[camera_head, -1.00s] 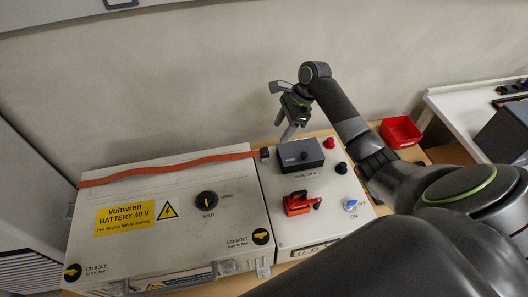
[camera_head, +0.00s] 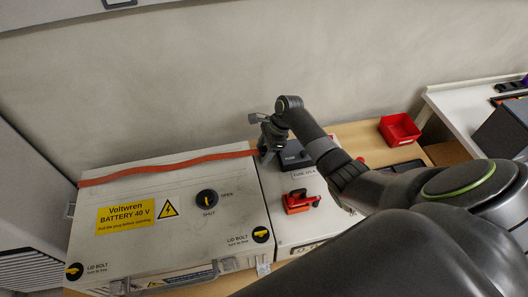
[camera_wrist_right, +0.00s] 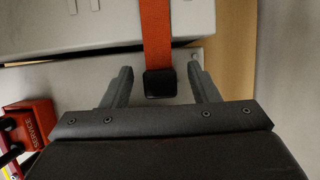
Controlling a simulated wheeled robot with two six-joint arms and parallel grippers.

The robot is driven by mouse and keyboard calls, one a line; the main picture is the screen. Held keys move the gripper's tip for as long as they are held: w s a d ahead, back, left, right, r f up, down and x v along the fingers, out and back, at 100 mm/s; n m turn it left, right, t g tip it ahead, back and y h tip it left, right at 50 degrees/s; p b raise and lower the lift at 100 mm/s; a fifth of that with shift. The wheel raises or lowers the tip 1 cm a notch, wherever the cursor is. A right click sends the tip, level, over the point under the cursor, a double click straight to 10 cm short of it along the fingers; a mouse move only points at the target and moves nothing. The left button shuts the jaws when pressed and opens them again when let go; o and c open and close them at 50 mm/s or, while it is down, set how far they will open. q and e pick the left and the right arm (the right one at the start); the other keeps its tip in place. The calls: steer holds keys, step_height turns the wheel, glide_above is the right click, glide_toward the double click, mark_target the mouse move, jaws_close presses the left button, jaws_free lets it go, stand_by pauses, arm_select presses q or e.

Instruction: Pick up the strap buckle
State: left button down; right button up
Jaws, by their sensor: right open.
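The strap buckle (camera_wrist_right: 160,83) is a small black block at the end of an orange-red strap (camera_wrist_right: 156,35). In the right wrist view it lies between the two fingers of my right gripper (camera_wrist_right: 158,85), with a gap on each side. The fingers are open and do not touch it. In the head view the strap (camera_head: 170,164) runs across the back of the battery box lid, and its buckle end is hidden by my right gripper (camera_head: 264,156). My left gripper is not in view.
The battery box (camera_head: 150,235) has a dial and lid bolts. Beside it, a panel carries a dark fuse box (camera_head: 296,155) and a red plug (camera_head: 299,202), close to my right arm. A red bin (camera_head: 399,129) stands to the right. The wall is behind.

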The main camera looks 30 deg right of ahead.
steer(key=shift+c, duration=0.2)
steer(key=c, duration=1)
steer(key=shift+c, duration=0.2)
